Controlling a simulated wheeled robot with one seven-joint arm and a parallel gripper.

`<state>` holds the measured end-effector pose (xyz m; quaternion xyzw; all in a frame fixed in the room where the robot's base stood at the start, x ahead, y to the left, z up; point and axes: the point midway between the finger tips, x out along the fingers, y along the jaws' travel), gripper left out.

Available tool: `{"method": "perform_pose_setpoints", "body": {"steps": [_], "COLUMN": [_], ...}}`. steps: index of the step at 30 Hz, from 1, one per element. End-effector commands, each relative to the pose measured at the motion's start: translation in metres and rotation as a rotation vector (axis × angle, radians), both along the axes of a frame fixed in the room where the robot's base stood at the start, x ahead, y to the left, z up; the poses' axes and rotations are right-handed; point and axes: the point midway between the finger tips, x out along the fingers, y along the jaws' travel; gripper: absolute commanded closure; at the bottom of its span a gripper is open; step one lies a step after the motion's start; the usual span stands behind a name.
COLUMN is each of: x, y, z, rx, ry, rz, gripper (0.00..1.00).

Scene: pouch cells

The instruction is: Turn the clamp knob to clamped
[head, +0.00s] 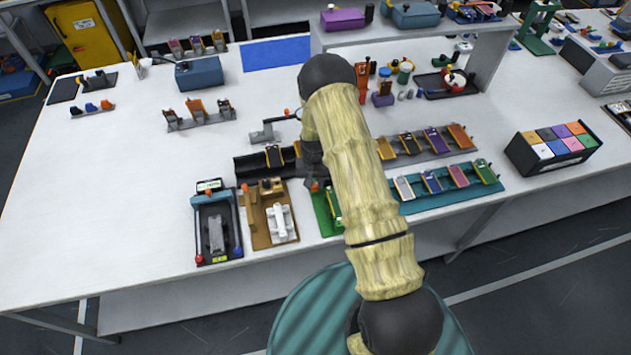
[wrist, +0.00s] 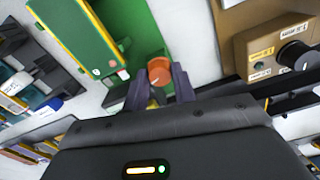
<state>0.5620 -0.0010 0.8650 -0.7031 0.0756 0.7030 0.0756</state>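An orange-red round knob (wrist: 156,76) with a pale mark stands at the end of a green fixture (wrist: 92,35) in the wrist view. The same green fixture (head: 324,214) shows in the head view, partly behind my arm. My gripper (wrist: 160,80) points at the knob, one dark purple finger on each side. The fingers are apart; whether they touch the knob is hard to tell. A black knob (wrist: 295,55) sits on a brown box (wrist: 262,50) to the right, with small labels too blurred to read.
A brown fixture (head: 256,238) and a dark blue-framed fixture (head: 201,212) stand left of the green one. A teal rack (head: 432,205) of cells is to the right. A dark tray (head: 246,167) lies behind.

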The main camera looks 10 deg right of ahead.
Motion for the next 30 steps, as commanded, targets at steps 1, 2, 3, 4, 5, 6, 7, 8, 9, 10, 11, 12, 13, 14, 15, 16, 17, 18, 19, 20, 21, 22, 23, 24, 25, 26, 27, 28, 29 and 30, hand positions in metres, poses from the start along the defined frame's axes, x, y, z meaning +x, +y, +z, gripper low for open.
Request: {"method": "perform_pose_setpoints", "body": {"steps": [1,2,3,4,5,6,7,8,9,10,11,12,13,14,15,16,17,18,19,20,21,22,23,24,25,26,27,28,29,30], "x": [-0.0001,-0.0001,-0.0001,-0.0001,-0.0001,0.0,0.0,0.0,-0.0002,-0.0002,-0.0002,-0.0002,-0.0002,-0.0002,-0.0003,-0.0003,-0.0004,-0.0004,-0.0004,-0.0004,-0.0004,-0.0004,-0.0003,-0.0003,-0.0003,-0.0002,-0.0002,-0.0002,-0.0003,-0.0002], "y": [0.0001,0.0001,0.0001,0.0001,0.0001,0.0002,0.0002,0.0002,0.0002,0.0004,0.0006,0.0006,0.0006,0.0006,0.0006,0.0006,0.0006,0.0007,0.0006,0.0006,0.0006,0.0006,0.0006,0.0005,0.0005,0.0004,0.0004,0.0004,0.0003,0.0002], "z": [0.0001,0.0002,0.0002,0.0,-0.0003,-0.001,-0.0015,-0.0019,-0.0023,-0.0024,-0.0021,-0.0014,-0.0007,-0.0002,0.0002,0.0003,0.0003,0.0002,0.0003,0.0002,0.0003,0.0003,0.0003,0.0003,0.0003,0.0003,0.0003,0.0003,0.0003,0.0003], "rx": [0.0,0.0,0.0,0.0,0.0,0.0,0.0,-0.001,-0.001,-0.001,0.0,0.0,0.0,0.0,0.0,0.0,0.0,0.0,0.0,0.0,0.0,0.0,0.0,0.0,0.0,0.0,0.0,0.0,0.0,0.0], "ry": [0.0,0.0,0.0,0.0,0.0,0.0,0.0,0.0,0.0,0.001,0.001,0.001,0.001,0.001,0.001,0.001,0.001,0.001,0.001,0.001,0.001,0.001,0.001,0.001,0.001,0.001,0.001,0.001,0.001,0.001], "rz": [0.0,0.0,0.0,-0.002,-0.006,-0.019,-0.034,-0.053,-0.076,-0.095,-0.111,-0.124,-0.13,-0.132,-0.132,-0.131,-0.131,-0.131,-0.131,-0.131,-0.13,-0.13,-0.13,-0.13,-0.13,-0.13,-0.13,-0.13,-0.13,-0.13], "gripper": [0.93,0.96,0.96,0.96,0.96,0.96,0.96,0.96,0.96,0.96,0.96,0.96,0.96,0.96,0.96,0.96,0.96,0.96,0.96,0.96,0.65,0.59,0.53,0.51,0.51,0.51,0.51,0.51,0.51,0.51]}}
